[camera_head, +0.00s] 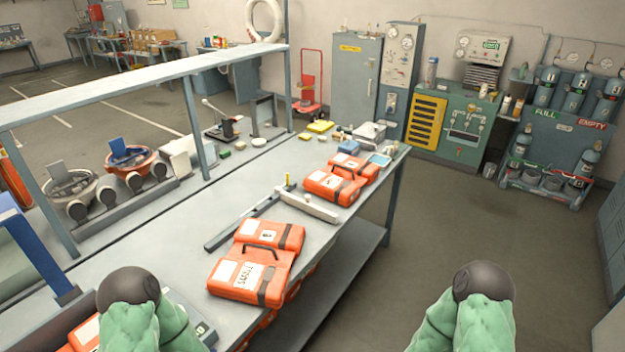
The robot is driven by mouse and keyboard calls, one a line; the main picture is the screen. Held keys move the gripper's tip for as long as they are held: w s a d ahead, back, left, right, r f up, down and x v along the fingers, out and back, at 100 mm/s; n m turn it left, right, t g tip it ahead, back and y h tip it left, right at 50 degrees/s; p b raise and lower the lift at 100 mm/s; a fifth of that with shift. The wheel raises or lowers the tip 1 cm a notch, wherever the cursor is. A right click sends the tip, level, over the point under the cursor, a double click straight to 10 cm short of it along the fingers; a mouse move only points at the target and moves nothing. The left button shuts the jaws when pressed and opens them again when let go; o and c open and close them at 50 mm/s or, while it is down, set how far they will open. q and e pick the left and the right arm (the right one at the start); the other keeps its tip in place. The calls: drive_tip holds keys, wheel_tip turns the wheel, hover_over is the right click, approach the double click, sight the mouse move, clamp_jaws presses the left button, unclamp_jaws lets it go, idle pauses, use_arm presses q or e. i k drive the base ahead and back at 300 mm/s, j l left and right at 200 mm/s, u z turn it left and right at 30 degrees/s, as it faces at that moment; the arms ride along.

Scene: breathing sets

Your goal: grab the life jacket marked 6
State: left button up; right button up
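Orange life jackets lie on the long grey workbench (150,262). One life jacket (278,278) is near the middle, with white labels and dark straps. Another life jacket (330,187) lies farther back, toward the bench's right end. Part of a third orange item (84,336) shows at the lower left, mostly hidden by my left arm. The labels are too small for me to read a 6. Only dark round joints and green-covered parts of my two arms show at the bottom. Neither gripper's fingers are in view.
A grey metal bar (243,222) and a pale block (306,205) lie between the jackets. A raised shelf (150,82) runs along the bench's far side. A lower shelf (345,262) is under the bench. Open floor (440,220) lies to the right.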

sight(341, 182)
drive_tip(key=i+l+u, duration=0.1)
drive_tip(key=u, duration=1.95)
drive_tip(key=l, duration=0.55)
drive_tip(key=k+l+u, duration=0.1)
drive_tip(key=l, duration=0.4)
drive_tip(key=k+l, duration=0.1)
drive_tip(key=l, duration=0.45)
drive_tip(key=k+l+u, duration=0.1)
drive_tip(key=l, duration=0.95)
drive_tip(key=k+u, duration=0.05)
